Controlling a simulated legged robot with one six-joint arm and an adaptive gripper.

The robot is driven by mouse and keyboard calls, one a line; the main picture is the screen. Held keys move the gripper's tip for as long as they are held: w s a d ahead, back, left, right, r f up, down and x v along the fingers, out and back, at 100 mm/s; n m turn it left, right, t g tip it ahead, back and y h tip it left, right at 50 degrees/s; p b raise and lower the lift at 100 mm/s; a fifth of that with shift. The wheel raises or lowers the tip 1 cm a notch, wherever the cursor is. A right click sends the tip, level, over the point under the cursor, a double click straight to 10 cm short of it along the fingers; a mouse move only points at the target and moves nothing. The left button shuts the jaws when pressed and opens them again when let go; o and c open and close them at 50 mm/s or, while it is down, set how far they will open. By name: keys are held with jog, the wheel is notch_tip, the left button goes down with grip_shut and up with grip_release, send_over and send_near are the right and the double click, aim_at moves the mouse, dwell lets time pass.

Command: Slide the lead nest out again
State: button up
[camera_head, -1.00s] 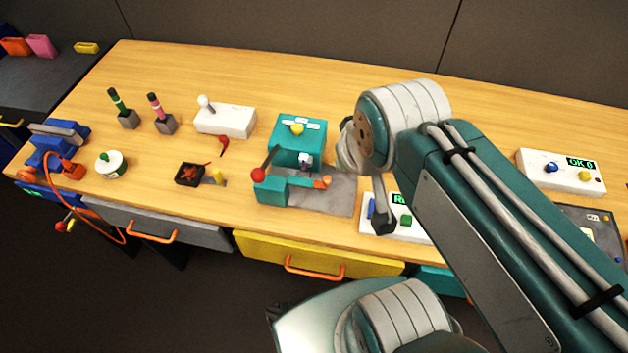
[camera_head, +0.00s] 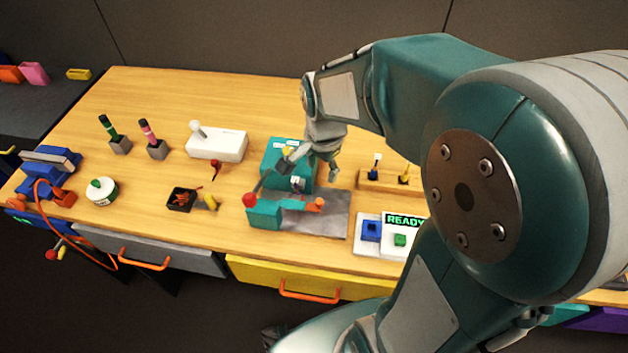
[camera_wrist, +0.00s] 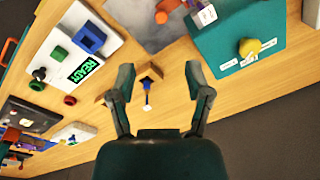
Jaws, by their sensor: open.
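The teal fixture (camera_head: 262,217) stands on a grey plate (camera_head: 333,222), with a red-ball lever (camera_head: 250,200) at its left and an orange knob (camera_head: 319,204) at its right. A small white and dark part, perhaps the lead nest (camera_head: 297,183), sits between the fixture's front and its teal block (camera_head: 272,150); I cannot tell how far in it is. In the wrist view the orange knob (camera_wrist: 168,7) and the white labelled part (camera_wrist: 205,14) show at the top edge.
A yellow knob (camera_wrist: 250,47) tops the teal block. A wooden stand (camera_head: 375,182) with small upright tools is right of the plate. A white panel reading READY (camera_head: 405,238) lies in front of it. A white joystick box (camera_head: 225,145) is to the left.

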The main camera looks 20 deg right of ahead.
aim_at(319, 201)
jog(key=f, duration=0.4)
jog(key=w+f+m, duration=0.1)
jog(key=f, duration=0.4)
jog(key=f+m, duration=0.1)
jog(key=f, duration=0.4)
jog(key=shift+w+d+g, duration=0.1)
jog(key=shift+w+g, duration=0.2)
jog(key=shift+g, duration=0.1)
grip_shut()
